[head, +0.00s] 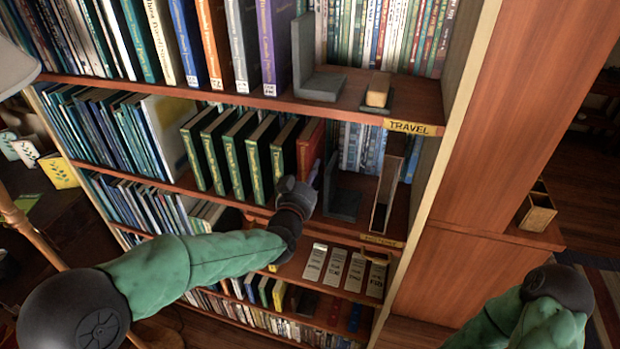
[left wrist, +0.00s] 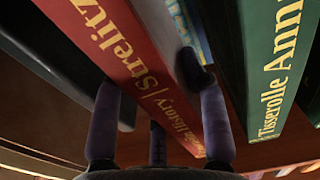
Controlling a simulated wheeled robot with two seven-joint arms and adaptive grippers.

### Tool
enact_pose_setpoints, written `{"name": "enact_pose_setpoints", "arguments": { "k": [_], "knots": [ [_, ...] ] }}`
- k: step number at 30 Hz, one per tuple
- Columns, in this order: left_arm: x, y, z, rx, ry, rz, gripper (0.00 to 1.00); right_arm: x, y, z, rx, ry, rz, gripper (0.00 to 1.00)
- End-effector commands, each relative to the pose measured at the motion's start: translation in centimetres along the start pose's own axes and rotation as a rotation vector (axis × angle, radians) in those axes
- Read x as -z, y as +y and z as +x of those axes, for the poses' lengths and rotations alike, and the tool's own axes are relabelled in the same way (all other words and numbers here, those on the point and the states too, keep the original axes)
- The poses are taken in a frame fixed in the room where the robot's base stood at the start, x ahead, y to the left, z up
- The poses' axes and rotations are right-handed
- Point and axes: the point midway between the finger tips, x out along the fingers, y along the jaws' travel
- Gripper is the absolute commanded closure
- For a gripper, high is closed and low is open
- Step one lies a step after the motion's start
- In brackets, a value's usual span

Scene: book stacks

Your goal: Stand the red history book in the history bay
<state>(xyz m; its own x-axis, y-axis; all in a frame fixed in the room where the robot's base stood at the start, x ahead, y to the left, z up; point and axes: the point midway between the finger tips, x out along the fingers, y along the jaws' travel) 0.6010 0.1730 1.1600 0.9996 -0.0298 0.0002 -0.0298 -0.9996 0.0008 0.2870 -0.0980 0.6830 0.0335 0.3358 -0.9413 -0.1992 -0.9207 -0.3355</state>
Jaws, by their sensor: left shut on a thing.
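The red history book (head: 311,139) is upright in the middle shelf bay, just right of a row of green books (head: 238,150). My left gripper (head: 314,174) reaches into this bay from the front and is shut on the red book's spine end. In the left wrist view the red book (left wrist: 150,60) with gold lettering lies between the two fingers, and a green book (left wrist: 277,70) stands beside it. I cannot tell whether the red book's bottom rests on the shelf. The shelf label (head: 383,240) is too small to read surely. My right gripper is out of view.
A dark bookend (head: 343,203) and a narrow upright holder (head: 386,196) stand to the right in the same bay. The shelf above, labelled TRAVEL (head: 412,128), overhangs it. Grey label cards (head: 335,268) lie on the shelf below. The wooden side panel (head: 440,150) closes the right.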

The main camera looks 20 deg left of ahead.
Motion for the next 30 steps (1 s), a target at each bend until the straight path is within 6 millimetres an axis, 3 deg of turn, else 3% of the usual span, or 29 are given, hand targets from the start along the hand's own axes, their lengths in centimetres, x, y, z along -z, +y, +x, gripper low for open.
{"name": "enact_pose_setpoints", "arguments": {
  "k": [14,15,17,30],
  "knots": [
    [-0.68,-0.11,0.04,0.002,0.009,0.001,1.0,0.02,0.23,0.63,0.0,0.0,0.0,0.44],
    [-1.03,-0.02,-0.01,0.0,0.001,0.001,0.52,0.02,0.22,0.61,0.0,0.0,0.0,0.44],
    [-0.97,-0.03,-0.01,0.0,0.001,0.001,0.35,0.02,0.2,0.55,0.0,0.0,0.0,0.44],
    [-0.61,-0.04,-0.01,0.0,0.001,0.001,0.34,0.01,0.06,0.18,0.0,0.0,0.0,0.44]
  ]
}}
